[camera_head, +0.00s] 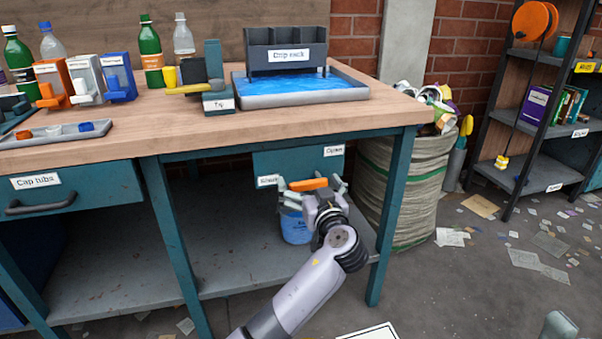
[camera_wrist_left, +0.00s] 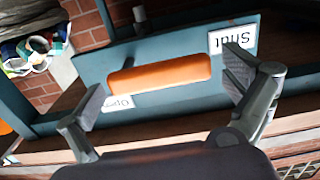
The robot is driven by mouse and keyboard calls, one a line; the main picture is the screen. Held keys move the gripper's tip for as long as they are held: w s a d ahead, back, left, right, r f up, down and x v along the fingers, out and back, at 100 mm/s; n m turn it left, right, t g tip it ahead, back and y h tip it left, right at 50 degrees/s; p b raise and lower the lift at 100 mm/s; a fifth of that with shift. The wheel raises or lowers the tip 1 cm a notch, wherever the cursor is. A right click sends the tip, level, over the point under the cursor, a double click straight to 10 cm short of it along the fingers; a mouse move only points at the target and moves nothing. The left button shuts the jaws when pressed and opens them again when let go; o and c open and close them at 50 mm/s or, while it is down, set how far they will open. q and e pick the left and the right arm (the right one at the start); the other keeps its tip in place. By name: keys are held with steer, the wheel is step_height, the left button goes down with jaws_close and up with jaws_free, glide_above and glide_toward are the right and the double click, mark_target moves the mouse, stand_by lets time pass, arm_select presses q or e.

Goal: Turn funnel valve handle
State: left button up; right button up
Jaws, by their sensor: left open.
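The orange valve handle (camera_head: 308,184) lies nearly level in front of a teal panel (camera_head: 300,163) under the bench. The panel has a "Shut" label (camera_head: 268,181) at left and an "Open" label (camera_head: 333,150) at upper right. My left gripper (camera_head: 313,187) is open at the handle. In the left wrist view the handle (camera_wrist_left: 160,75) shows between the spread fingers (camera_wrist_left: 163,90), with gaps at both ends. Both labels appear upside down there. A grey tip (camera_head: 558,326) at the bottom right edge looks like my right gripper; its jaw state does not show.
A blue bucket (camera_head: 296,230) stands on the lower shelf below the panel, partly behind my arm. A bench leg (camera_head: 393,215) and a full sack (camera_head: 412,190) stand to the right. The bench top (camera_head: 190,127) carries bottles, dispensers and a crisp-blue water tray (camera_head: 300,100).

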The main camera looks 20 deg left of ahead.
arm_select(q)
steer(key=shift+w, duration=0.1)
steer(key=shift+c, duration=0.4)
steer(key=shift+r, duration=0.1)
steer(key=c, duration=1.6)
